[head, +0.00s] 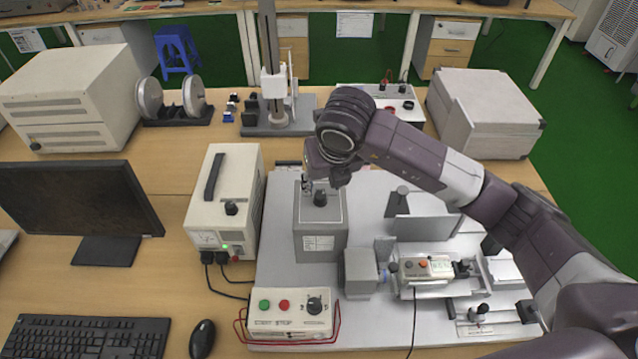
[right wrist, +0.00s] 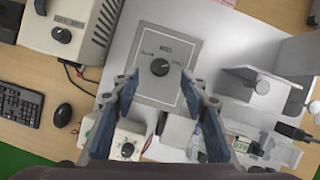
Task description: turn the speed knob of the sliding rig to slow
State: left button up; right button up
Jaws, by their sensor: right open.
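A grey box (head: 321,238) stands on the rig's light base plate, with a black knob (head: 320,198) on its top panel. In the right wrist view the knob (right wrist: 160,67) sits between two small labels under a larger heading. The lettering is too blurred to read, and I cannot tell where the knob points. My right gripper (head: 323,183) is above the box, close to the knob. In the right wrist view its open blue-padded fingers (right wrist: 159,80) lie either side of the knob's line, with nothing between them. My left gripper is out of view.
A control box (head: 290,322) with green and red buttons and another black knob is in front. The sliding mechanism (head: 430,270) is to the right. A white power unit (head: 222,190) stands close on the left. A metal bracket (head: 420,225) stands right of the grey box.

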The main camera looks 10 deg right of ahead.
aim_at(320, 195)
jog(key=p+x, duration=0.1)
jog(key=x, duration=0.4)
jog(key=shift+s+d+p, duration=0.1)
jog(key=shift+p, duration=0.3)
jog(key=shift+w+f, duration=0.25)
jog(key=shift+f, duration=0.3)
jog(key=shift+c, duration=0.5)
